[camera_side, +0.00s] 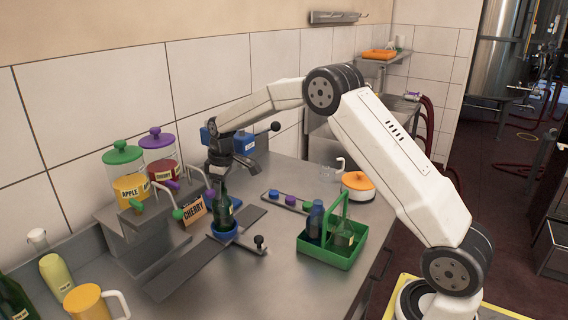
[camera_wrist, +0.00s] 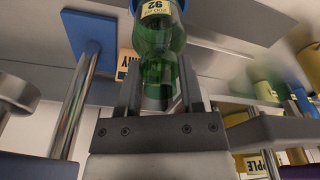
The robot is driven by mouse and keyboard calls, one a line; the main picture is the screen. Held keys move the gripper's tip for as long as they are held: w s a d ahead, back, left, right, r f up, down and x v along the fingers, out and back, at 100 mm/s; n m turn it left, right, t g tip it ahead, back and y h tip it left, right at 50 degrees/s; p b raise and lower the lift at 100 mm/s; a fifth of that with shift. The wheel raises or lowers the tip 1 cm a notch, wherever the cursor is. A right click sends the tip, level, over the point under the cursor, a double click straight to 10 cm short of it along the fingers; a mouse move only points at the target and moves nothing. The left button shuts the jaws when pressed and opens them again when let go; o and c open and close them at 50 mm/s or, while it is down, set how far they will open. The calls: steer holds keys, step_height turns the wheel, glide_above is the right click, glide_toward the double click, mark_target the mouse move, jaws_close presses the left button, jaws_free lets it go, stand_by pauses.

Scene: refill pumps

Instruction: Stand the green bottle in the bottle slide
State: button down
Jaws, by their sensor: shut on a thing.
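The green bottle (camera_side: 224,214) stands upright under my gripper (camera_side: 221,184) in the side view. My gripper is shut on its upper part from above. In the wrist view the green bottle (camera_wrist: 158,45) shows between the two fingers of my gripper (camera_wrist: 160,92), with a pale label on it. The bottle slide is a long dark metal rail (camera_side: 180,272) with a round blue holder (camera_side: 222,232) and a black-knobbed handle (camera_side: 258,241). The bottle's base meets the blue holder and looks to be inside its rim. Whether it rests on the bottom is hidden.
A green carrier (camera_side: 327,257) with bottles stands to the right. A strip with coloured caps (camera_side: 290,202) lies behind it. A yellow mug (camera_side: 87,302) is front left.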

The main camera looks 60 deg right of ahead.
steer(key=shift+f, duration=0.55)
stand_by(0.9)
steer(key=shift+c, duration=0.7)
jaws_free()
steer(key=shift+r, duration=4.45)
